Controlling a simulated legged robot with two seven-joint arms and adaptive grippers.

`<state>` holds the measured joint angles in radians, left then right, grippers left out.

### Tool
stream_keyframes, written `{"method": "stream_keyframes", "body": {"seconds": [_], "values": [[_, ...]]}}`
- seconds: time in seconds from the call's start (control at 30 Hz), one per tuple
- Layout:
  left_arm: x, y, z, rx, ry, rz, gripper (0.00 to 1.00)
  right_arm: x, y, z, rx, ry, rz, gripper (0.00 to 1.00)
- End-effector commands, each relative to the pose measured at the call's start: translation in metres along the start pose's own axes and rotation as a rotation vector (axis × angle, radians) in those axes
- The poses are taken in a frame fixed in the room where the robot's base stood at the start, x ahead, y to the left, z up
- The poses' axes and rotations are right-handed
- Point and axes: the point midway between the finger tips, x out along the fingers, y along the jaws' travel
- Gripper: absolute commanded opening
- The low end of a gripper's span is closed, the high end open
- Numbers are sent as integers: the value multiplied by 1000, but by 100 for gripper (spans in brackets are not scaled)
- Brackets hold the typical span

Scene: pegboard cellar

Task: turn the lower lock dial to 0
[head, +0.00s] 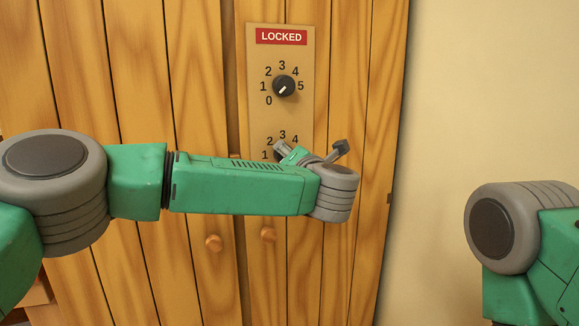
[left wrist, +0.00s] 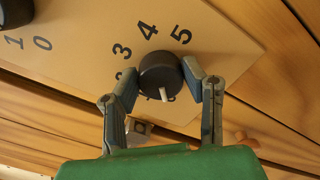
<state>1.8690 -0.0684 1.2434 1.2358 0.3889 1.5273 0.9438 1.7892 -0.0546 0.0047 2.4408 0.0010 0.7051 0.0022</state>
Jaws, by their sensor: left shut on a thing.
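The lower lock dial (left wrist: 158,72) is a dark round knob with a white pointer. In the left wrist view it sits between the two fingers of my left gripper (left wrist: 163,82), which is shut on it. Its pointer aims to the bottom of that picture, at a mark mostly hidden beside the knob; 3, 4 and 5 show clearly around it. In the head view my left gripper (head: 297,154) and arm cover most of this dial. The tan lock panel (head: 255,120) carries both dials. My right gripper is out of view.
The upper dial (head: 284,86) is uncovered, its pointer at lower left toward 0. A red LOCKED sign (head: 281,37) tops the panel. Wooden doors (head: 140,60) have two round knobs (head: 213,243) below my left arm. A plain wall (head: 490,90) is at right.

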Motion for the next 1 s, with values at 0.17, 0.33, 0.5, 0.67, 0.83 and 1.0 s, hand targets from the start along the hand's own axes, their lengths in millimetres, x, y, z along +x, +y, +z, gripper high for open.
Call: {"method": "stream_keyframes", "body": {"seconds": [0.17,0.33,0.5,0.67,0.83,1.0], "values": [[0,-7,-6,-46,9,-11,9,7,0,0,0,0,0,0],[0,-7,-6,-64,9,-12,9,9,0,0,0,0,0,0],[0,-7,-6,-67,10,-12,9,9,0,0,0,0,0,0],[0,-7,-6,-66,10,-12,9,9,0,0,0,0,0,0],[0,-6,-4,-67,8,-10,58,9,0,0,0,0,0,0],[-1,-3,-2,-69,4,-6,58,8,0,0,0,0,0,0]]}}
